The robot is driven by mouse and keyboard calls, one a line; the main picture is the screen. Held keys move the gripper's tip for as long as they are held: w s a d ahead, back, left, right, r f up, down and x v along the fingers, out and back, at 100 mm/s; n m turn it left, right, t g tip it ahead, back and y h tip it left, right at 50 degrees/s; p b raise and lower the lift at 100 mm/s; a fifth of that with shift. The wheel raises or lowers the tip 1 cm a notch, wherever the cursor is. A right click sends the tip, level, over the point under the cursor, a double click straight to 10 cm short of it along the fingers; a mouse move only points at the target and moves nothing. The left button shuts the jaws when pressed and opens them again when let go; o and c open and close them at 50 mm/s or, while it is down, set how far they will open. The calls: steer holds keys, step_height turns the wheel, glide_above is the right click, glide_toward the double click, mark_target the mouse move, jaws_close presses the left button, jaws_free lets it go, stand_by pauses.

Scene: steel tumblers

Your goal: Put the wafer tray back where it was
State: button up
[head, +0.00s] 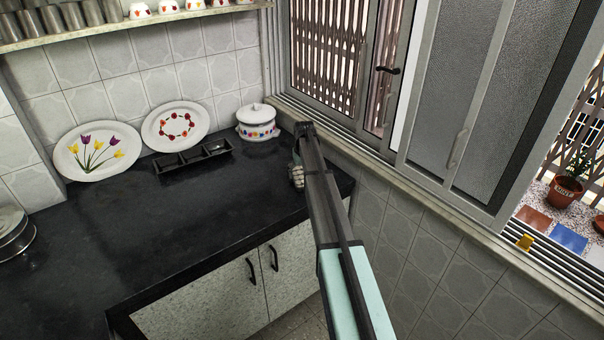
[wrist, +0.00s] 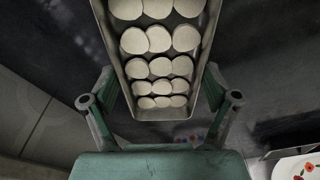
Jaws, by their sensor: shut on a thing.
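The wafer tray (wrist: 125,62) is a narrow metal tray with rows of round, pale wafers in it. It fills the top middle of the wrist view. My gripper (wrist: 160,100) has one finger on each side of the tray's near end and is shut on it. In the head view my gripper (head: 297,160) is over the counter's right end, by the window sill, mostly hidden by my own arm. A small pale part of the wafer tray (head: 297,178) shows just left of the arm. I cannot tell whether the tray touches the counter.
The dark counter (head: 130,235) is clear at its middle. A black sectioned holder (head: 193,158), two painted plates (head: 97,152) (head: 176,127) and a white lidded pot (head: 257,123) stand along the back wall. A shelf (head: 130,35) with steel tumblers hangs above.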

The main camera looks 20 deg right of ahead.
mark_target(303, 180)
steer(key=shift+f, duration=0.15)
steer(key=o, duration=1.2)
step_height(303, 180, up, 12)
steer(key=s+b, duration=0.1)
steer(key=b, duration=0.1)
steer(key=shift+s+a+b, duration=0.15)
steer(key=shift+s+b, duration=0.05)
steer(key=shift+b, duration=0.1)
steer(key=shift+s, duration=0.1)
